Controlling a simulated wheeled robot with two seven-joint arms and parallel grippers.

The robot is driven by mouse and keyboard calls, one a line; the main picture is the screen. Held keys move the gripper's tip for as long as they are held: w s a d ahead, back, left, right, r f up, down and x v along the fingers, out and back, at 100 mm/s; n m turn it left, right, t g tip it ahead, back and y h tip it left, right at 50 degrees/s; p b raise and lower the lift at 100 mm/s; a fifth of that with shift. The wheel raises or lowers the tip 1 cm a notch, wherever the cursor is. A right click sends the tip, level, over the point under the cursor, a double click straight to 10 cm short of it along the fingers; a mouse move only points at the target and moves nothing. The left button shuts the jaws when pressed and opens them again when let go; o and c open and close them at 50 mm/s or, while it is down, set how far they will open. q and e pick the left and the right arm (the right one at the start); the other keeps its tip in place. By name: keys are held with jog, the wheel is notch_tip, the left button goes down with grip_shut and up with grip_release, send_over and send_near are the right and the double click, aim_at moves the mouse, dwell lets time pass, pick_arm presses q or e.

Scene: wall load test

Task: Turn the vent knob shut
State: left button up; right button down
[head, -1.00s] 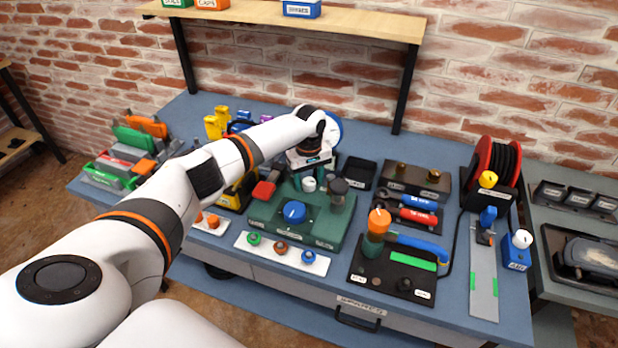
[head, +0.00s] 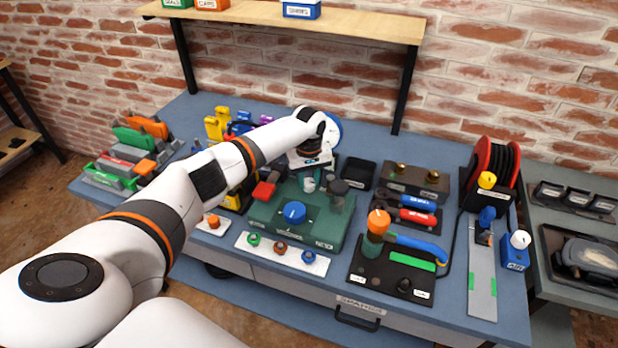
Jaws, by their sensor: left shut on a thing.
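The green test unit (head: 325,228) sits on the blue bench with a large blue knob (head: 294,212) on its front. A small white knob (head: 308,185) stands at its back, most likely the vent knob; I cannot read its label. My left gripper (head: 310,181) points down over the white knob and is shut on it, its fingers partly hiding the knob. A dark knob-like part (head: 338,190) stands just right of the fingers. My right gripper is not in view.
A white strip (head: 283,254) with small coloured caps lies in front of the unit. A black tray (head: 358,173) is behind to the right. A black board (head: 392,273) with an orange-topped part stands at right. A wooden shelf (head: 350,22) hangs above the back.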

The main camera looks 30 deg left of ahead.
aim_at(309, 181)
pick_arm(q)
jog(key=m+p, duration=0.1)
jog(key=m, duration=0.2)
jog(key=shift+r+m, duration=0.1)
jog(key=shift+m, duration=0.2)
jog(key=m+p, duration=0.1)
jog(key=m, duration=0.3)
jog(key=m+p, duration=0.1)
jog(key=m, duration=0.3)
jog(key=shift+m, duration=2.4)
jog(key=o, duration=1)
notch_tip(309, 181, up, 12)
jog(key=shift+f+b, duration=0.1)
jog(key=shift+b, duration=0.8)
